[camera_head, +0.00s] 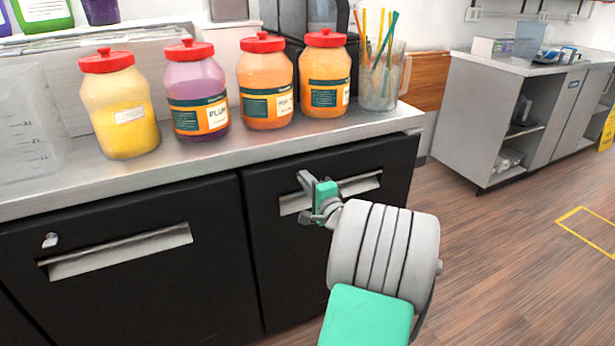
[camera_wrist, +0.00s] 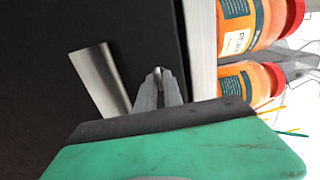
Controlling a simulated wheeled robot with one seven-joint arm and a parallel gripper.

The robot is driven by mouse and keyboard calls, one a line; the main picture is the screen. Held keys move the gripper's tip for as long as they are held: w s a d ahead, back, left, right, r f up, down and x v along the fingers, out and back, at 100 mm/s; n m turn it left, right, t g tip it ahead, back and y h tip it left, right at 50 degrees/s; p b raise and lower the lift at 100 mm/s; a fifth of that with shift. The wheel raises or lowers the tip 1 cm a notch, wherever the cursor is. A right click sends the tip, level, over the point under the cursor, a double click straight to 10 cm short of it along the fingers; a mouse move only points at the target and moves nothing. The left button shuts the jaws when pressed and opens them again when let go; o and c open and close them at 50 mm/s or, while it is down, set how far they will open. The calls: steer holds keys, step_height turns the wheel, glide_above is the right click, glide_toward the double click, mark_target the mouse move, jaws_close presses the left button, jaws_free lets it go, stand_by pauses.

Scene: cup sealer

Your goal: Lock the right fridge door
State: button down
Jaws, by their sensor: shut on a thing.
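The right fridge door (camera_head: 285,240) is a black panel under the steel counter, with a recessed steel handle (camera_head: 360,185). The handle also shows in the wrist view (camera_wrist: 100,78), left of the fingers. My gripper (camera_head: 303,180) is at the upper left part of this door, above the handle's left end. In the wrist view my gripper's fingers (camera_wrist: 158,76) are close together at the black door, shut on a small silver lock key (camera_wrist: 157,70). The fingers hide most of the key, and I cannot tell its turn angle. The door looks closed.
The left fridge door (camera_head: 130,280) is closed and has a silver lock key (camera_head: 50,240). Several red-lidded jars (camera_head: 268,85) and a pitcher of straws (camera_head: 380,80) stand on the counter (camera_head: 200,160) above. Open floor (camera_head: 500,260) lies to the right.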

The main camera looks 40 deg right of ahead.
stand_by(0.3)
steer(key=c, duration=1.6)
jaws_free()
steer(key=shift+s, duration=0.1)
steer(key=v, duration=0.7)
steer(key=shift+s, duration=0.3)
steer(key=shift+a, duration=0.15)
